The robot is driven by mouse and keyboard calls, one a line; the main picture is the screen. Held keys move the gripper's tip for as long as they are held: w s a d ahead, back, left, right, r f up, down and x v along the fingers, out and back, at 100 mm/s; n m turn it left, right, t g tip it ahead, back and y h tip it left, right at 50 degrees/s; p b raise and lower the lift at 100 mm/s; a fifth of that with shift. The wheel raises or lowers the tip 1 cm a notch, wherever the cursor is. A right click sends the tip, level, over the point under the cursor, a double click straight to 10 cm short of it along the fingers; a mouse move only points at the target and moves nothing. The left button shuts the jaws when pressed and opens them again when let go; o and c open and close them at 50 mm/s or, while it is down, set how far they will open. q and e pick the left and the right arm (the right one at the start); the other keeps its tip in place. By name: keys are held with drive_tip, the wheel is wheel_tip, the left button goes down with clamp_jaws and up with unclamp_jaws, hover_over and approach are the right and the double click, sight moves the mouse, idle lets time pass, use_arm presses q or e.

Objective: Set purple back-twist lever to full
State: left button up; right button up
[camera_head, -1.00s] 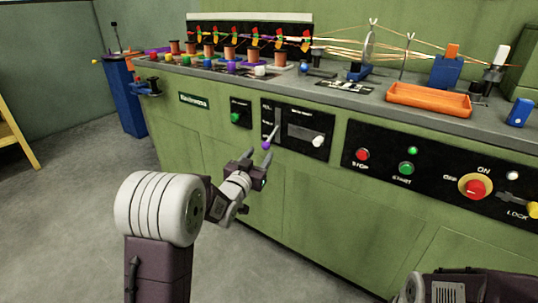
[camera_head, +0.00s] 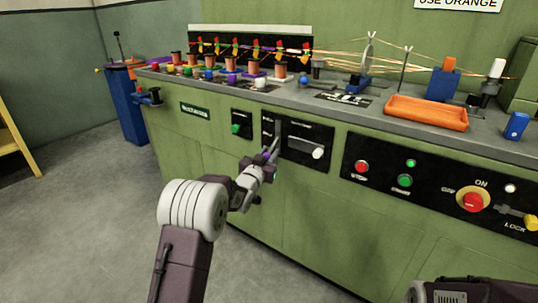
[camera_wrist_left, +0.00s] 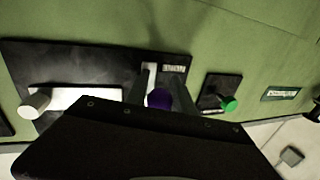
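The purple lever knob (camera_head: 266,156) is on a black panel (camera_head: 327,134) on the green machine front, at the low end of a pale upright slot. In the left wrist view the purple knob (camera_wrist_left: 159,98) sits between my finger shapes, below the slot (camera_wrist_left: 150,75). My left gripper (camera_head: 271,151) is at the lever, with its fingers on either side of the knob. They look open; whether they touch the knob is unclear. The dark gripper body hides part of the wrist view. My right gripper is outside the views; only part of that arm shows at bottom right.
A white knob (camera_head: 318,153) is right of the lever, and a green knob (camera_head: 236,129) is on a small panel to its left. Red (camera_head: 362,167) and green (camera_head: 405,181) buttons and a red switch (camera_head: 473,202) are farther right. An orange tray (camera_head: 426,113) stands above.

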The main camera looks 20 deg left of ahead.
use_arm(q)
clamp_jaws()
idle(1.2)
